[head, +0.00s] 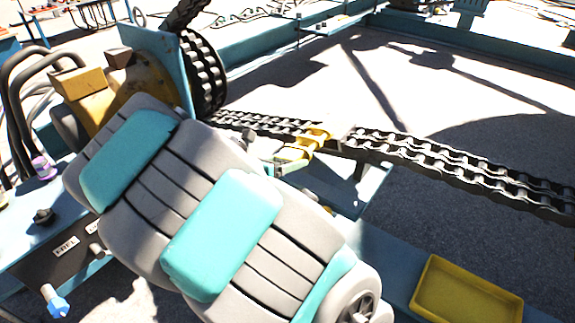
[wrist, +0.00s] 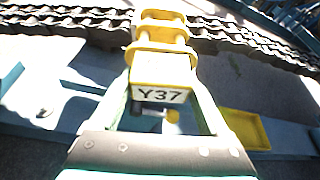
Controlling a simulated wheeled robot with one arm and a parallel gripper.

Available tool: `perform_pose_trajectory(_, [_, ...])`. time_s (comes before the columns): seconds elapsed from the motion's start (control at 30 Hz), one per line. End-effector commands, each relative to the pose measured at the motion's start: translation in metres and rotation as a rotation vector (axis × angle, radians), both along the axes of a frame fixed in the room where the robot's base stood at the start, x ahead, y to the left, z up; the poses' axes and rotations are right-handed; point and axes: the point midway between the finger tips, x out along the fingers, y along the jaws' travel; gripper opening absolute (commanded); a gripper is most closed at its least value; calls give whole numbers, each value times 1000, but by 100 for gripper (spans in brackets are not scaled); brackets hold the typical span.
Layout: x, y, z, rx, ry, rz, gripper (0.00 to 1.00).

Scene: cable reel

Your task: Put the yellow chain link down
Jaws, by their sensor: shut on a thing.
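The yellow chain link (head: 308,142) is at the middle of the head view, where the dark roller chain (head: 440,165) runs across. My gripper (head: 287,160) is shut on it. In the wrist view, my gripper's two pale fingers (wrist: 162,98) hold the sides of the link (wrist: 163,45), and a label reading Y37 faces the camera. The link overlaps the chain (wrist: 60,22) in both views. I cannot tell whether it touches the chain or sits in line with it. My arm hides part of the bench below.
A shallow yellow tray (head: 465,295) lies on the blue bench at the lower right; it looks empty. A dark chain sprocket (head: 204,75) stands behind my arm at the upper left. A control box (head: 62,250) with knobs is at the lower left.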

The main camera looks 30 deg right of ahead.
Motion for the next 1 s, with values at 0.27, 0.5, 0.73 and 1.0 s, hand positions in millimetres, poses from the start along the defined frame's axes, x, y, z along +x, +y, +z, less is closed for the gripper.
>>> perform_pose_trajectory(0.27, [0, 0, 19, 1, -1, 1, 0])
perform_pose_trajectory(0.5, [0, 0, 24, 1, 1, 1, 0])
perform_pose_trajectory(0.73, [4, 1, 25, 0, -1, 14, 0])
perform_pose_trajectory(1.0, [63, 29, 42, 3, -28, 246, 0])
